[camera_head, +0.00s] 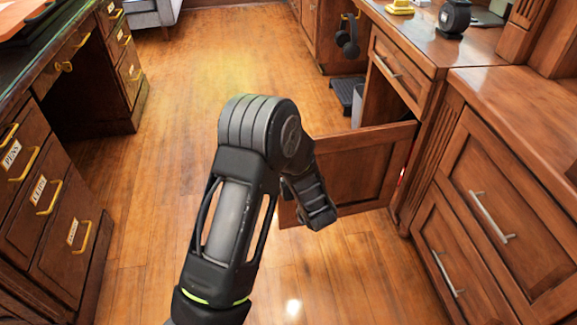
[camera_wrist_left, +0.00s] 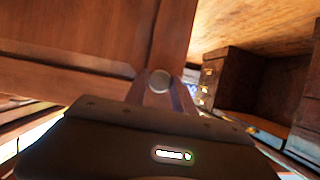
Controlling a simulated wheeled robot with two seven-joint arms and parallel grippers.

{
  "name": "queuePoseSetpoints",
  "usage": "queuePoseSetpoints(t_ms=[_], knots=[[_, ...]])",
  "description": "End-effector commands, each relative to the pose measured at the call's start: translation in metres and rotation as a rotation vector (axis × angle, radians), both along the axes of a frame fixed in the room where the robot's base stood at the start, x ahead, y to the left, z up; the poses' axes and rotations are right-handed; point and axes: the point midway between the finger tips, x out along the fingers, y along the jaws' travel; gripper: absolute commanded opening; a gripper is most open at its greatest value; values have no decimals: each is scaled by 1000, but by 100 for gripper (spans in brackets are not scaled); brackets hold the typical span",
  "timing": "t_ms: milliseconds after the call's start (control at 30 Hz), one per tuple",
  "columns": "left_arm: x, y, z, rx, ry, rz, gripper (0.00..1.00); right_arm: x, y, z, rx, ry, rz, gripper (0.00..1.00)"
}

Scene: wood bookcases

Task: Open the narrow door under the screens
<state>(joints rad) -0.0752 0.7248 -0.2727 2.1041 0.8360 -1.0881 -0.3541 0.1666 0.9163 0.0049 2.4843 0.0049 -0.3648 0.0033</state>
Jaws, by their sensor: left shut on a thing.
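The narrow wooden door (camera_head: 362,172) stands swung out from its cabinet below a drawer, with the open compartment (camera_head: 385,103) showing behind it. My left arm reaches to the door's free left edge in the head view, and its wrist hides the fingers there. In the left wrist view my left gripper (camera_wrist_left: 160,92) is shut on the door's handle, whose round grey end (camera_wrist_left: 160,78) shows between the fingers against the door panel (camera_wrist_left: 90,50). My right gripper is in neither view. No screens are in view.
A drawer cabinet (camera_head: 470,215) with metal handles stands at right. A desk with brass-handled drawers (camera_head: 45,190) stands at left. The wood floor (camera_head: 215,60) between them is clear. Headphones (camera_head: 348,38) hang at the back, above a dark object (camera_head: 347,92) on the floor.

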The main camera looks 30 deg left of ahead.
Motion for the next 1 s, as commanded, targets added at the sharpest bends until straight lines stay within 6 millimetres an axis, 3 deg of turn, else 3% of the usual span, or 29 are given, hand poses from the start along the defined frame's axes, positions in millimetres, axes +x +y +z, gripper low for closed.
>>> queuePoseSetpoints(t_ms=[400, 433, 700, 1000], knots=[[0, -1, 1, 0, -4, 11, 0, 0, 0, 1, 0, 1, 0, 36], [0, -1, 1, 0, -4, 11, 31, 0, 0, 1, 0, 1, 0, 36], [0, -1, 0, 0, -3, 9, 52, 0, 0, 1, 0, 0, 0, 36], [-1, -4, 2, -1, -3, 7, 52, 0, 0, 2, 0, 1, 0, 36]])
